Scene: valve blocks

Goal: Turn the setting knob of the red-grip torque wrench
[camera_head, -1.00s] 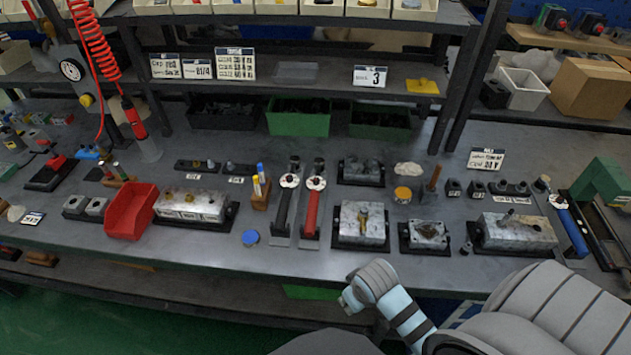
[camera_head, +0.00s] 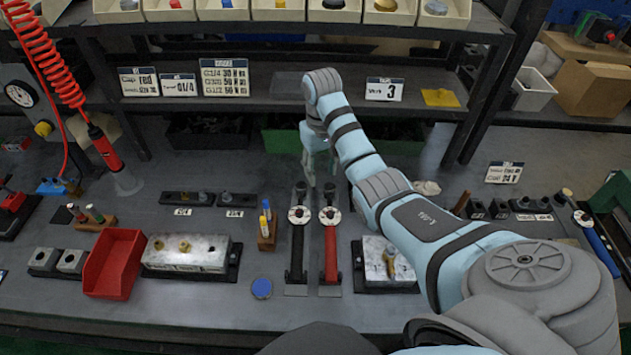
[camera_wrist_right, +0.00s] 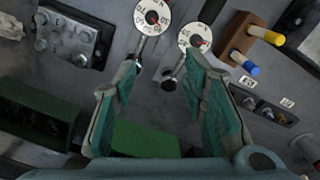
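My right gripper (camera_head: 319,176) points down over the far ends of both wrenches. In the right wrist view its fingers (camera_wrist_right: 163,65) are spread and empty, the red wrench's dial (camera_wrist_right: 152,17) lies beyond them, and the left finger partly hides that wrench's knob end. My left gripper is not in view.
A valve block with a brass fitting (camera_head: 385,262) lies right of the wrenches, partly behind my right arm. A marker holder (camera_head: 267,236) stands to the left. Green bins (camera_wrist_right: 38,115) and the shelf (camera_head: 270,105) are behind the wrenches. A red bin (camera_head: 114,262) sits further left.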

